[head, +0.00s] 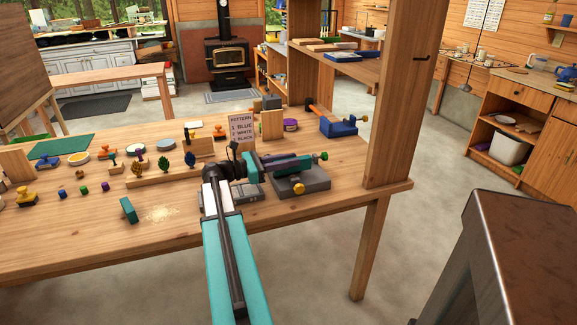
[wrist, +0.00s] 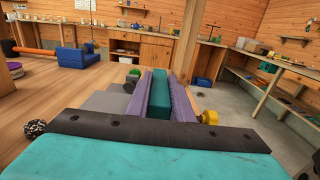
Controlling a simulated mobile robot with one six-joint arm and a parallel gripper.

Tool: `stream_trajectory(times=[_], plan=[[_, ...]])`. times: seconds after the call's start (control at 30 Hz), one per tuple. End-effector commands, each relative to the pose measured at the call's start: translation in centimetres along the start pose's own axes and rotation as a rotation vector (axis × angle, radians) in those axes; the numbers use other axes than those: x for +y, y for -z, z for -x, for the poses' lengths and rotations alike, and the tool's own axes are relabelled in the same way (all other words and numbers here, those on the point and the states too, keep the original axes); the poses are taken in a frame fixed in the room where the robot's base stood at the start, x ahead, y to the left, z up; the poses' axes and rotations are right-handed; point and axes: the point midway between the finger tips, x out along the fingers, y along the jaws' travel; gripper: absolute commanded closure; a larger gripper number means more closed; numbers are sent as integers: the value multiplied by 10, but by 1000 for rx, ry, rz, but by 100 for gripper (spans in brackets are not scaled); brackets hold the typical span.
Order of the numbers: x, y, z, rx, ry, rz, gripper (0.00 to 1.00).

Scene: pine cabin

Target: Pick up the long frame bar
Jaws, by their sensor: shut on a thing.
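My gripper (head: 292,163) reaches in over the right part of the workbench, low above a grey vise-like fixture (head: 312,184). In the wrist view its two long purple fingers (wrist: 160,76) lie on either side of a dark teal bar (wrist: 158,95). The fingers are shut on this bar, which appears to be the long frame bar. The bar points away from the wrist, along the fingers. In the head view the fingers mostly hide it. I cannot tell whether its underside touches the fixture. The fixture has a yellow knob (head: 299,188) and a green knob (head: 323,156).
A pattern card (head: 241,130) stands behind my wrist. A blue clamp-like block (head: 339,126) is at the back right, near a thick wooden post (head: 399,95). A teal block (head: 128,209) and several small painted pieces lie to the left. The bench front is mostly clear.

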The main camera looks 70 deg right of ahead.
Motion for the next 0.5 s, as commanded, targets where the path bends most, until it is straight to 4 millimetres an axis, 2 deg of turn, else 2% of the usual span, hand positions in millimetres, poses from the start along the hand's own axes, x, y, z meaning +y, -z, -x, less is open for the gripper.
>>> stream_trajectory(times=[0.3, 0.5], plan=[[0, -47, 0, -1, 0, -3, 100], [0, -68, 0, 0, 0, -1, 100]])
